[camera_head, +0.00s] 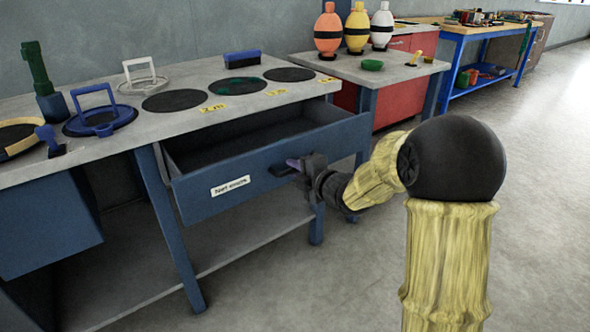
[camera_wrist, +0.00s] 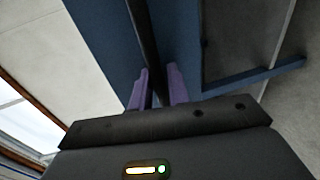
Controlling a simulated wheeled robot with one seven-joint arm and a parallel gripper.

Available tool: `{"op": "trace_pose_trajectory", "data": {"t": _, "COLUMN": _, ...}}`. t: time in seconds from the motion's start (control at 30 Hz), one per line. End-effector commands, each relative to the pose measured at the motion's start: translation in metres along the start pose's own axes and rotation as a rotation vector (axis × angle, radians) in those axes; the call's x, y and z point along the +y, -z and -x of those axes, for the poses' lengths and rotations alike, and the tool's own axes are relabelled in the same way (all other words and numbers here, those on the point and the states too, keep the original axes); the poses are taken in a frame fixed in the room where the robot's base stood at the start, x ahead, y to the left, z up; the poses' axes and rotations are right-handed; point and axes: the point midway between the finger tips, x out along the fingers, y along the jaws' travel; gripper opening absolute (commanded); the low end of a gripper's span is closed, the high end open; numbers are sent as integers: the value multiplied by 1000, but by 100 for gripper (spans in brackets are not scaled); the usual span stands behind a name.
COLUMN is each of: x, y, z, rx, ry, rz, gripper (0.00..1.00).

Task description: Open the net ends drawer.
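The net ends drawer (camera_head: 225,189) is a blue drawer with a white label on its front, under the grey bench top. It is pulled out, and its dark inside shows from above. My gripper (camera_head: 293,164) is at the right part of the drawer front. In the wrist view, the purple fingers (camera_wrist: 160,88) stand on either side of a dark bar, the drawer's handle (camera_wrist: 143,40), against the blue front. The fingers look closed around the handle, though their contact is partly hidden.
The bench top (camera_head: 185,124) holds black discs, blue-handled tools and a green post. A second bench (camera_head: 385,72) with colored floats stands behind to the right. A blue leg (camera_head: 170,230) stands below the drawer. The floor at right is clear.

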Motion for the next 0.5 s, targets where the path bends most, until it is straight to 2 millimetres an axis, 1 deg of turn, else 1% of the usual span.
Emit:
{"op": "trace_pose_trajectory", "data": {"t": 0.17, "x": 1, "y": 0, "z": 2, "rx": 0, "ry": 0, "rz": 0, "gripper": 18}}
{"op": "trace_pose_trajectory", "data": {"t": 0.27, "x": 1, "y": 0, "z": 8, "rx": -1, "ry": 0, "rz": 1, "gripper": 18}}
{"op": "trace_pose_trajectory", "data": {"t": 0.37, "x": 2, "y": -1, "z": 22, "rx": -2, "ry": 0, "rz": 0, "gripper": 18}}
{"op": "trace_pose_trajectory", "data": {"t": 0.5, "x": 3, "y": -1, "z": 48, "rx": -3, "ry": 1, "rz": 1, "gripper": 18}}
